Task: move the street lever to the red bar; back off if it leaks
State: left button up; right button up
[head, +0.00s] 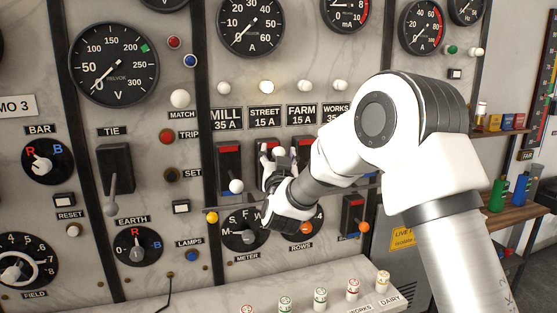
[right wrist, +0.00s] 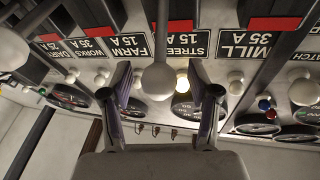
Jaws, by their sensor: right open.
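The STREET 15 A label (head: 265,115) is on the marble switchboard, and my right gripper (head: 276,157) is just below it. The gripper hides most of the street lever in the head view. The right wrist view is upside down. There the street lever's white knob (right wrist: 158,80) stands between the two open fingers of my right gripper (right wrist: 160,72), with no clear contact. A red bar (right wrist: 175,26) shows at the street slot. The lamp above STREET (head: 267,87) glows warm. My left gripper is not in view.
The MILL lever's white knob (head: 236,186) is close left of my gripper. FARM (head: 301,113) and WORKS levers stand to the right. A yellow knob (head: 211,217) and the METER dial (head: 243,228) are below. A ledge with several small pegs (head: 320,298) runs along the bottom.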

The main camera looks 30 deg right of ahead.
jog(key=v, duration=1.2)
jog(key=shift+w, duration=0.1)
